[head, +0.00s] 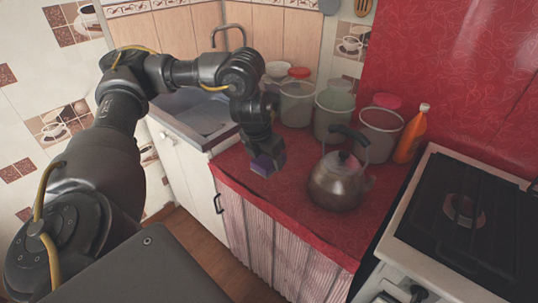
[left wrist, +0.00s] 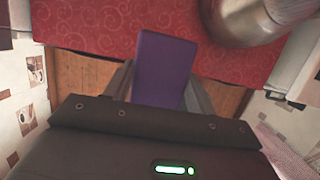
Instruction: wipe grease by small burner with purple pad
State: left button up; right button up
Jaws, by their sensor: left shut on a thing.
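My left gripper (head: 264,152) is over the front edge of the red counter, left of the kettle, pointing down. It is shut on the purple pad (head: 268,164), which shows small below the fingers. In the left wrist view the purple pad (left wrist: 164,68) stands up between the two fingers of my left gripper (left wrist: 160,88), with the counter behind it. I cannot make out any grease there. My right gripper is not in view.
A metal kettle (head: 338,183) stands on the red counter (head: 290,205), between my left gripper and the stove. Lidded jars (head: 334,110) and an orange bottle (head: 411,135) line the back. A sink (head: 196,115) is at the left.

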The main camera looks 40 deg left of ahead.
pick_arm(q)
jog(key=o, duration=0.4)
jog(key=c, duration=0.3)
jog(key=shift+d+f+m, duration=0.15)
jog(key=shift+d+m, duration=0.3)
jog(key=shift+m, duration=0.25)
jog(key=s+d+m+g+h, duration=0.1)
jog(key=d+m+g, duration=0.1)
jog(key=d+m, duration=0.3)
jog(key=d+f+m+g+h, duration=0.1)
jog(key=d+m, duration=0.4)
jog(key=m, duration=0.6)
jog(key=s+d+f+m+g, duration=0.1)
jog(key=d+m+g, duration=0.1)
jog(key=d+m, duration=0.3)
jog(key=shift+s+d+f+m+g+h, duration=0.1)
jog(key=shift+s+d+m+g+h, duration=0.1)
jog(key=shift+m, duration=0.75)
jog(key=shift+s+d+f+m+g+h, duration=0.1)
jog(key=shift+m+h, duration=0.1)
jog(key=shift+m, duration=0.75)
